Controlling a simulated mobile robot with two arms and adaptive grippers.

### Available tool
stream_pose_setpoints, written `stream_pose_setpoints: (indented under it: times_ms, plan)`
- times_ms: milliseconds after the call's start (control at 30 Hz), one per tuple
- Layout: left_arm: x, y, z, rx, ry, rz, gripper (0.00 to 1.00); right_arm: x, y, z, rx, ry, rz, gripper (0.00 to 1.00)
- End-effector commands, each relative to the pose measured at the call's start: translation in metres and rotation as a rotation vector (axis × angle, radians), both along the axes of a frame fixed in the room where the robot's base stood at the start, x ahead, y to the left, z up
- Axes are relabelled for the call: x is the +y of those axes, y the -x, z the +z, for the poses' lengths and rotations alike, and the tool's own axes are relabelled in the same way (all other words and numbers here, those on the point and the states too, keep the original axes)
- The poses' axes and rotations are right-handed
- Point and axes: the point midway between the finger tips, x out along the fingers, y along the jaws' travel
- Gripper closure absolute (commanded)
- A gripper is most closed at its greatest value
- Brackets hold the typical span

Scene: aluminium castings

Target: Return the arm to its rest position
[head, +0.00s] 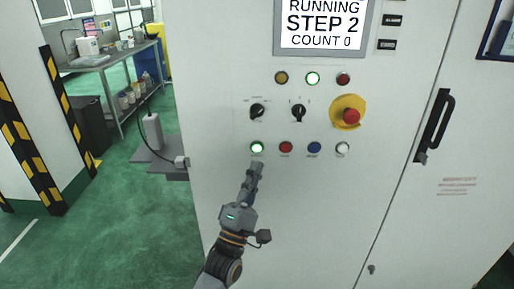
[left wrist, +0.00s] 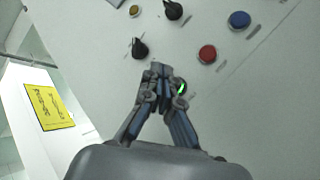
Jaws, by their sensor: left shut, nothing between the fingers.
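My left gripper (head: 256,168) is shut and empty in front of a white control cabinet (head: 225,60). In the head view its tips are just below the lit green button (head: 257,147) in the lower row. In the left wrist view the closed fingers (left wrist: 160,70) point at the panel and partly cover the green button (left wrist: 181,88). I cannot tell whether the tips touch the panel. The screen (head: 322,25) reads RUNNING, STEP 2, COUNT 0. A green lamp (head: 312,79) is lit in the upper row. My right gripper is not in view.
A red emergency stop (head: 351,116) on a yellow base, black rotary switches (head: 298,112) and a black door handle (head: 433,125) stick out from the cabinet. Green floor (head: 120,235) is open further left.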

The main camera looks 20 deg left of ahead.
Motion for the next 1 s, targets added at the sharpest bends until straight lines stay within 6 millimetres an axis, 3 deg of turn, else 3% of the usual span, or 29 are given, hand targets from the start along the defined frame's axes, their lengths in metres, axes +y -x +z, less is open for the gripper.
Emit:
stream_pose_setpoints:
  times_ms: [333,467,567,767,867,1000]
  plan:
    - [0.000,-0.001,-0.001,0.002,-0.001,0.001,1.00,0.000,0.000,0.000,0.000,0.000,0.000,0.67]
    - [-0.001,-0.007,-0.025,0.058,-0.046,0.027,1.00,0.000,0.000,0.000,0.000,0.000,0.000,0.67]
    - [-0.004,-0.017,-0.074,0.169,-0.149,0.078,1.00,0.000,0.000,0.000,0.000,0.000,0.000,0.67]
    - [-0.006,-0.017,-0.225,0.475,-0.490,0.171,1.00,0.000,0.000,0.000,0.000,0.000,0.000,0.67]
    - [-0.005,0.000,-0.300,0.615,-0.677,0.183,1.00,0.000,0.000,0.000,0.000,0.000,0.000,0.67]
    - [0.000,0.041,-0.401,0.793,-0.941,0.157,1.00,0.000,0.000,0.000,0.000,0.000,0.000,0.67]
